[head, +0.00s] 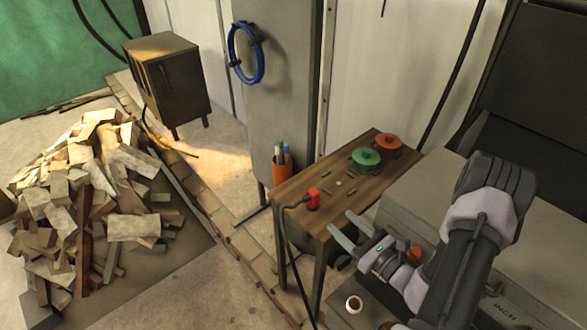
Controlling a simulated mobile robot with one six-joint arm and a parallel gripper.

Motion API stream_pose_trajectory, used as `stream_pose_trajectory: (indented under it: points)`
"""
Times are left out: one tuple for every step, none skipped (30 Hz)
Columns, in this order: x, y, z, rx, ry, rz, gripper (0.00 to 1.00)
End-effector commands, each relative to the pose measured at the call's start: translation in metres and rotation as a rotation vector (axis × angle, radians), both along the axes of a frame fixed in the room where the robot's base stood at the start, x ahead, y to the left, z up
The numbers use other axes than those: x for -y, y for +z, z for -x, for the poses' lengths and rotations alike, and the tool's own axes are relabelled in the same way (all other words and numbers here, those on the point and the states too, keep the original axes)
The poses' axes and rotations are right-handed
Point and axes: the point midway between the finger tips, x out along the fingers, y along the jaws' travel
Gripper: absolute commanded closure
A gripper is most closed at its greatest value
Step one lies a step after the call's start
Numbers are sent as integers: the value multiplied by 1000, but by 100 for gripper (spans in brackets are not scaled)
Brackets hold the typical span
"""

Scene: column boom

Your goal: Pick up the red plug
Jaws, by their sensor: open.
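The red plug (313,197) lies on the wooden table (337,192) near its front left edge. A dark cable runs from it over the table edge and down toward the floor. My gripper (347,228) is open and empty, its two pale fingers pointing left. In the picture it sits just below and to the right of the plug, apart from it. Its exact height against the tabletop is hard to tell.
A green spool (366,159) and a red spool (389,147) stand at the table's back right, with small loose bits nearby. An orange cup of pens (283,172) is beside the table's left edge. A grey cabinet (508,258) is to the right. A rubble pile (85,200) lies far left.

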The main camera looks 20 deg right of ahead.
Motion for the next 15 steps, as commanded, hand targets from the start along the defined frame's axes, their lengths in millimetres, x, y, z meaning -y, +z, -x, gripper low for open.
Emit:
stream_pose_trajectory:
  points:
    - [5, -5, 1, -5, -24, -10, 46]
    - [6, -7, -1, -5, -32, -12, 46]
    - [5, -9, -5, -7, -36, -13, 46]
    - [3, -9, -11, -5, -35, -12, 46]
    - [1, -9, -18, -5, -32, -11, 46]
    - [-3, -10, -28, -4, -30, -11, 46]
    - [-5, -10, -37, -5, -30, -10, 46]
    - [-8, -10, -45, -4, -29, -10, 46]
    - [-11, -10, -57, -4, -28, -9, 46]
    - [-13, -10, -65, -4, -28, -10, 46]
    - [-15, -9, -73, -3, -28, -10, 46]
    - [-18, -10, -83, -4, -29, -10, 46]
    - [-20, -10, -89, -4, -28, -10, 46]
    - [-21, -9, -95, -3, -29, -12, 46]
    - [-22, -9, -101, -5, -30, -12, 46]
